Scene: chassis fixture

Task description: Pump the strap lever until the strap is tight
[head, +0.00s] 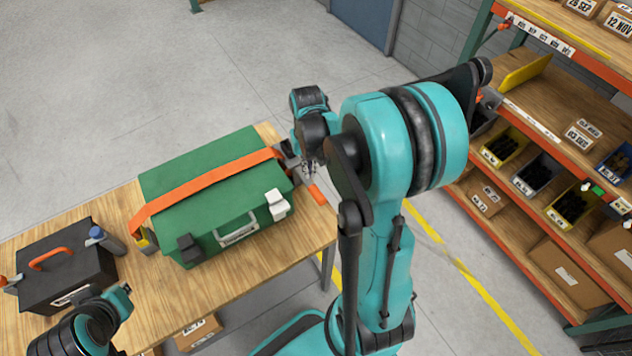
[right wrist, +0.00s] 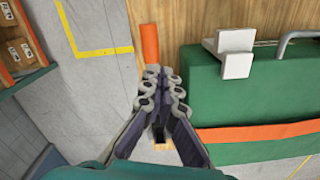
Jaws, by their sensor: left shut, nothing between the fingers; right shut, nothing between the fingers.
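The green case (head: 215,195) stands on the workbench with an orange strap (head: 205,185) across its lid. At its right end is the dark strap ratchet (head: 289,158), partly hidden, with its orange lever (head: 318,195) sticking out toward the bench's right edge. The lever also shows in the right wrist view (right wrist: 150,44). My right gripper (head: 308,168) is shut and empty beside the ratchet; in the wrist view its fingertips (right wrist: 160,80) lie just below the lever's end, contact unclear.
A black toolbox (head: 65,272) with an orange handle and a blue-capped bottle (head: 104,240) stand left on the bench. Shelving (head: 530,130) with bins and boxes stands at the right. The bench front (head: 225,285) is clear. A white latch (right wrist: 232,52) projects near my right gripper.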

